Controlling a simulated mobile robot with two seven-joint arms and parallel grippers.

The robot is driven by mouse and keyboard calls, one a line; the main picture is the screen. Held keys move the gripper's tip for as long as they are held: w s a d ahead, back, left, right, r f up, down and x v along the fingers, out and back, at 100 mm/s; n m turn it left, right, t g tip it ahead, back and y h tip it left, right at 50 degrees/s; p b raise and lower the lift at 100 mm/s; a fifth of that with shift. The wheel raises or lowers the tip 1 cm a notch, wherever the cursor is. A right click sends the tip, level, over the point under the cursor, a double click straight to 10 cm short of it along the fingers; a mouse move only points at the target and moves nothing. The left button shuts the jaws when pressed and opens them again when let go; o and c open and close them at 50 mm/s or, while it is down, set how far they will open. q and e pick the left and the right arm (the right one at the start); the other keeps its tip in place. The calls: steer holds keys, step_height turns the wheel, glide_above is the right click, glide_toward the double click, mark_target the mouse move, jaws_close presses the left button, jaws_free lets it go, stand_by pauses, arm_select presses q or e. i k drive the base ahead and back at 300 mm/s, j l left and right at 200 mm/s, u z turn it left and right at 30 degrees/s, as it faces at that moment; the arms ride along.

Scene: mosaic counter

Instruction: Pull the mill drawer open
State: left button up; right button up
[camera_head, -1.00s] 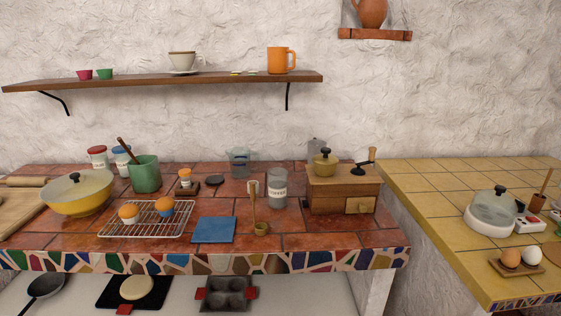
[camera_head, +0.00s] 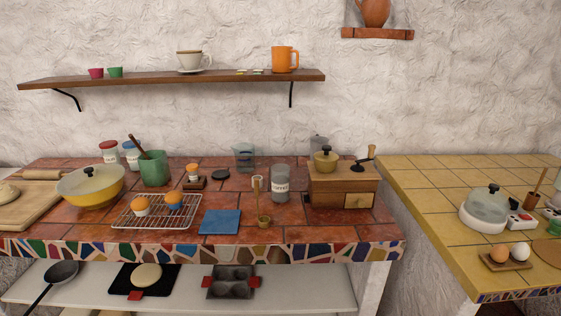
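The wooden coffee mill (camera_head: 327,188) stands near the right end of the red tiled counter. It has a brass-coloured dome with a dark knob (camera_head: 326,159) and a crank with a wooden handle (camera_head: 369,157) on top. Its pale drawer front (camera_head: 358,200) with a small knob is at the lower right of the mill's front face. The drawer looks shut, its front about flush with the body. Neither of my grippers shows in the view.
A glass coffee jar (camera_head: 280,183) stands just left of the mill. A brass scoop (camera_head: 263,219) and a blue cloth (camera_head: 220,221) lie in front of it. The counter's mosaic edge (camera_head: 205,250) is in front, and a gap separates it from the yellow counter (camera_head: 435,215) at right.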

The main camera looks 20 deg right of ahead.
mark_target(363, 199)
steer(key=l, duration=0.6)
steer(key=l+u, duration=0.15)
steer(key=l, duration=0.45)
steer(key=k+l, duration=0.15)
steer(key=l, duration=0.45)
steer(key=l+u, duration=0.1)
steer(key=l, duration=0.5)
